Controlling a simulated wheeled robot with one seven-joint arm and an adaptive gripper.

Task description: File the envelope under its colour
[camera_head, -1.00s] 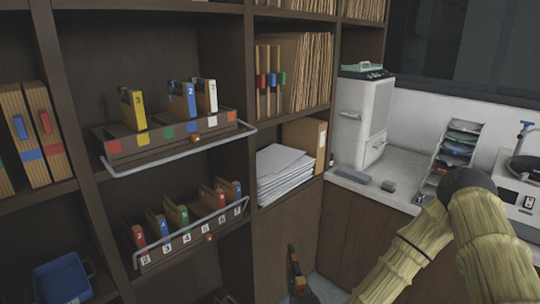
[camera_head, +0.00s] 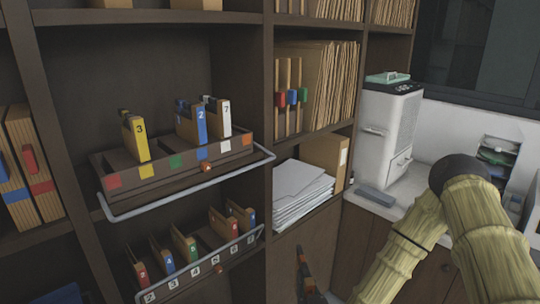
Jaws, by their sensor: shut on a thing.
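The upper rack (camera_head: 160,188) on the left shelf has a front strip of coloured squares, with red at the left and orange at the right. A yellow divider marked 3 (camera_head: 140,138), a blue one marked 2 (camera_head: 202,126) and a white one marked 7 (camera_head: 225,117) stand in it. A lower rack (camera_head: 195,270) has numbered squares and several red, blue and green dividers. My arm comes in at the right and bends down out of the bottom edge. My gripper is out of view, and I see no envelope that I can tell is the task's.
Box files (camera_head: 30,165) stand at the left. A paper stack (camera_head: 300,190) fills a cubby right of the racks, beside a brown file box (camera_head: 326,160). A white machine (camera_head: 388,130) stands on the counter at the right. A dark, orange-tipped object (camera_head: 306,275) at the bottom is unclear.

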